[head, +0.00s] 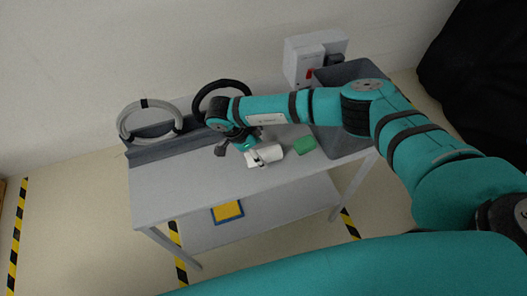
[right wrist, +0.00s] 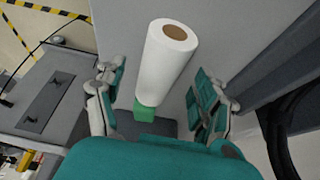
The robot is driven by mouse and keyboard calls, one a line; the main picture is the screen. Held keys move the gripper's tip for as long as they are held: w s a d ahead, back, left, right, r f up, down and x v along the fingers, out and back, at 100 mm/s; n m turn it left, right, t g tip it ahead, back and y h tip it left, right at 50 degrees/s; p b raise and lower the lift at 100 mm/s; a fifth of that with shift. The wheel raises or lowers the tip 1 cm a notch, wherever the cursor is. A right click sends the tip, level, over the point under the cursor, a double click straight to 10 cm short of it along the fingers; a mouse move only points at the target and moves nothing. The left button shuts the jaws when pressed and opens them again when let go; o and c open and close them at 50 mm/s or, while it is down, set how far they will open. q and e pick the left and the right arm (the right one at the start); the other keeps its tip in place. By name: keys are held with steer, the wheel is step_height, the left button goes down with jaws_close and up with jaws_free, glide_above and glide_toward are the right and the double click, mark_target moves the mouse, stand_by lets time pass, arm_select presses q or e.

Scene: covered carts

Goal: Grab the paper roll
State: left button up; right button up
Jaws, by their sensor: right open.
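The white paper roll (head: 268,156) lies on its side on the grey table's top (head: 190,185), left of a green block (head: 304,145). In the right wrist view the roll (right wrist: 163,65) shows its brown core end and stands out between and ahead of the fingers. The green block (right wrist: 145,111) shows at its lower end. My right gripper (head: 247,152) is open, at the left end of the roll, partly covering it. In the right wrist view its fingers (right wrist: 155,84) are spread on either side of the roll; contact cannot be told. My left gripper is not in view.
A grey bin (head: 330,75) stands at the table's right end, near a white wall box (head: 303,62). Grey (head: 128,117) and black (head: 206,92) hose coils are at the back. A yellow-and-blue item (head: 227,211) is on the lower shelf. The tabletop's front left is clear.

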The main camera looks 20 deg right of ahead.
steer(key=shift+x, duration=0.9)
steer(key=shift+c, duration=0.2)
steer(key=c, duration=1.3)
